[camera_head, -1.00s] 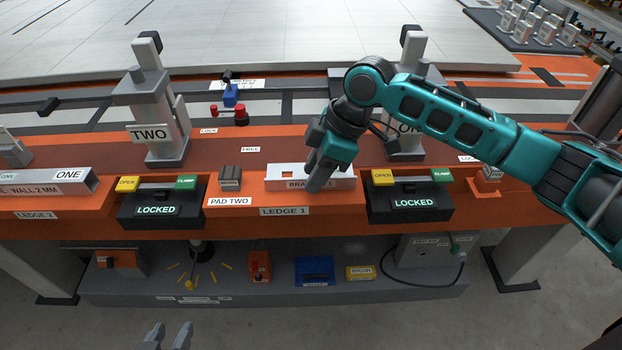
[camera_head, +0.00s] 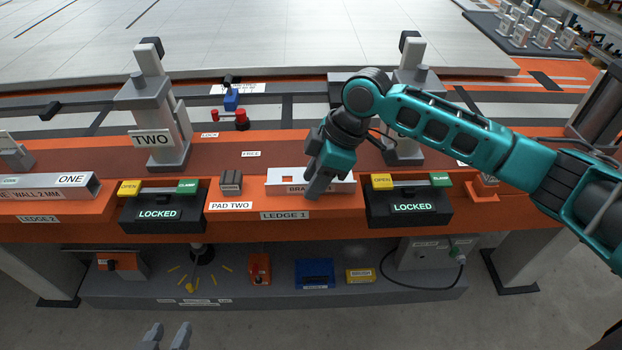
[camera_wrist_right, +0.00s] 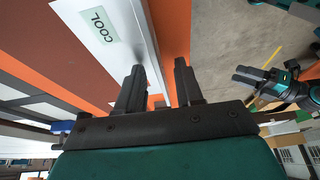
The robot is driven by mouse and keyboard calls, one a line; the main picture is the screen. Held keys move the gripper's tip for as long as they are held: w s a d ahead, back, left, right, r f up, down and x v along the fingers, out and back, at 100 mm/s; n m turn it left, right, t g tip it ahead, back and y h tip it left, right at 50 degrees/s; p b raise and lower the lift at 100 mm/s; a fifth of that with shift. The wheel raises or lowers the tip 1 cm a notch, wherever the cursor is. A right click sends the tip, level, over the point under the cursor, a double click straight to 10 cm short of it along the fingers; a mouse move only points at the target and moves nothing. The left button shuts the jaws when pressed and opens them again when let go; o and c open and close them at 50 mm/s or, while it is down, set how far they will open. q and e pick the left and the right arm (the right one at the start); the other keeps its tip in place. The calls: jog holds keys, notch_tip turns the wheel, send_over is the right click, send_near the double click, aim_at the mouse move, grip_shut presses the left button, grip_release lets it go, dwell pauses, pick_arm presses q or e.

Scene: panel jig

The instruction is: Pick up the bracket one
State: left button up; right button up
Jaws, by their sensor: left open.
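A white bracket (camera_head: 285,176) with a label reading "BRA…" lies on the ledge marked LEDGE 1; the rest of the label is hidden behind my right gripper (camera_head: 312,192). That gripper points down at the bracket's front, right of its middle. In the right wrist view, its two fingers (camera_wrist_right: 160,82) stand apart. A white piece with a COOL label (camera_wrist_right: 105,25), seemingly the bracket, runs behind and between them; contact cannot be told. My left gripper (camera_head: 167,337) is open and empty at the bottom of the head view, and also shows in the right wrist view (camera_wrist_right: 262,82).
Black LOCKED clamp boxes stand left (camera_head: 160,213) and right (camera_head: 412,207) of the ledge. Grey posts (camera_head: 158,120) rise behind. A white profile marked ONE (camera_head: 55,186) lies at far left.

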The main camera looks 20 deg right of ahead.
jog(key=shift+c, duration=0.3)
grip_shut()
dwell(0.4)
